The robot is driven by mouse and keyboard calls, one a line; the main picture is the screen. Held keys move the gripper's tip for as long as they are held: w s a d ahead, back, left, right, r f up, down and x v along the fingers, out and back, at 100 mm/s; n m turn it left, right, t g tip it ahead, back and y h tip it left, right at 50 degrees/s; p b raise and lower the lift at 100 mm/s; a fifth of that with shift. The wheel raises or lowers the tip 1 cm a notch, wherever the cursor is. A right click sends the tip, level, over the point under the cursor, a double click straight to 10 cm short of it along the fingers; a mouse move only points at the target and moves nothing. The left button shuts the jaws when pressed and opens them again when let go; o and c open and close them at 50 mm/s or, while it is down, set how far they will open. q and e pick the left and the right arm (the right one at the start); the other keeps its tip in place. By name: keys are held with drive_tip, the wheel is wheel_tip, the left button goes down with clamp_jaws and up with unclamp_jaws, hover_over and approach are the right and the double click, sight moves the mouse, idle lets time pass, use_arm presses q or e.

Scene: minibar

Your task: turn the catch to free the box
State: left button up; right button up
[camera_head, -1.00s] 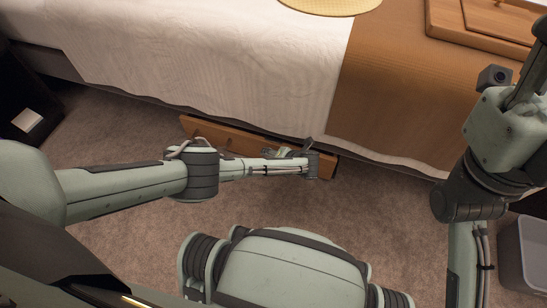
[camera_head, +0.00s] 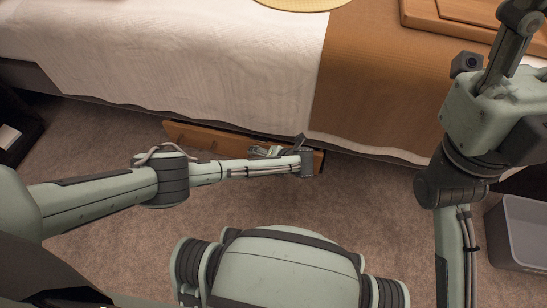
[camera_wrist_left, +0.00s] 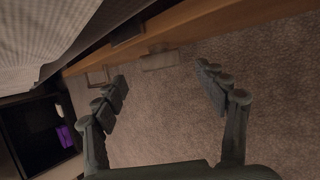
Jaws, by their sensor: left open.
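The box is probably the long wooden drawer under the bed; its front (camera_head: 190,133) shows in the head view, partly behind my left arm. In the left wrist view the wooden front (camera_wrist_left: 200,20) runs along the top. A pale flat plate (camera_wrist_left: 160,61) and a small rectangular loop (camera_wrist_left: 97,76) are by its lower edge; I cannot tell which is the catch. My left gripper (camera_wrist_left: 160,82) is open and empty, its fingers spread below the front and apart from it. In the head view it is close to the drawer (camera_head: 265,151). My right gripper (camera_head: 515,35) is raised over the bed's right side, its fingertips unclear.
The bed (camera_head: 200,60) with white sheet and brown cover (camera_head: 375,90) overhangs the drawer. A wooden tray (camera_head: 430,18) and a round straw-coloured item (camera_head: 300,3) lie on it. A grey bin (camera_head: 520,235) stands at right. Carpet (camera_head: 110,125) is clear. A purple item (camera_wrist_left: 65,136) sits in a dark recess.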

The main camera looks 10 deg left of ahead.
use_arm(q)
drive_tip(key=v, duration=0.8)
